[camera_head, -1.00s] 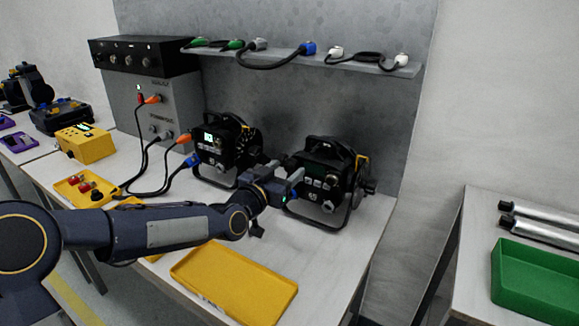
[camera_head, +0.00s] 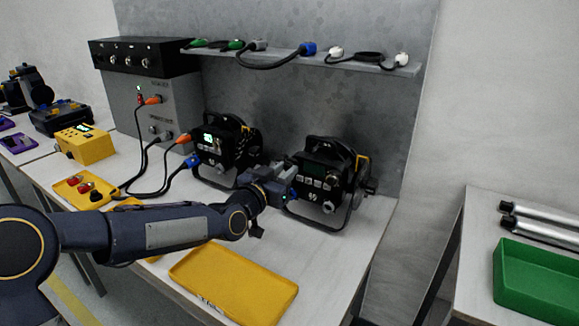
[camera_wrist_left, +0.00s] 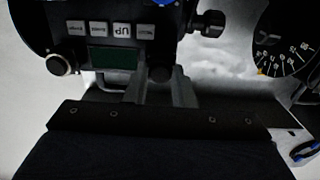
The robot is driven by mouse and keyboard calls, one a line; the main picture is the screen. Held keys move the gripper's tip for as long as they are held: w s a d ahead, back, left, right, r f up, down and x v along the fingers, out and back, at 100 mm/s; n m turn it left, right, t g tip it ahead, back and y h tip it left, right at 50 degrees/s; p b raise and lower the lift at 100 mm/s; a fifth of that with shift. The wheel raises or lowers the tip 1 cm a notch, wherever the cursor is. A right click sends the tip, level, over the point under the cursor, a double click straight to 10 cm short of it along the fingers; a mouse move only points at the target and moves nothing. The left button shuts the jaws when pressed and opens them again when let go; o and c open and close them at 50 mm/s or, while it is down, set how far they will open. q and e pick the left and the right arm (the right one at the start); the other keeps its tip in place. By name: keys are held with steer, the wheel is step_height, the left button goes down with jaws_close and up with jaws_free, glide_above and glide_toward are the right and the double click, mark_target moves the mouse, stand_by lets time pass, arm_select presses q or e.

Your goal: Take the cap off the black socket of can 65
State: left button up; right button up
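Can 65 (camera_head: 330,178) is the right-hand of two black par cans, upright in its stand on the bench. In the left wrist view its back panel (camera_wrist_left: 118,14) shows a dark green display, a row of buttons, a silver-rimmed round fitting (camera_wrist_left: 60,65) at left and a black round capped part (camera_wrist_left: 160,73). My left gripper (camera_head: 290,190) is at the lower left of the can's panel. In the wrist view the left gripper's fingers (camera_wrist_left: 158,92) stand either side below the black part. Whether they touch it is too dark to tell. My right gripper is not in view.
The other can (camera_head: 222,150) stands left, with orange and blue plugs and cables. A yellow tray (camera_head: 235,283) lies in front. A shelf (camera_head: 300,60) with cables runs behind. A green bin (camera_head: 540,280) sits on the right table. Bench right of can 65 is mostly clear.

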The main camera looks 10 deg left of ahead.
mark_target(287, 169)
arm_select(q)
jaws_close()
steer(key=shift+s, duration=0.1)
steer(key=shift+b+v, duration=1.1)
steer(key=shift+v, duration=1.85)
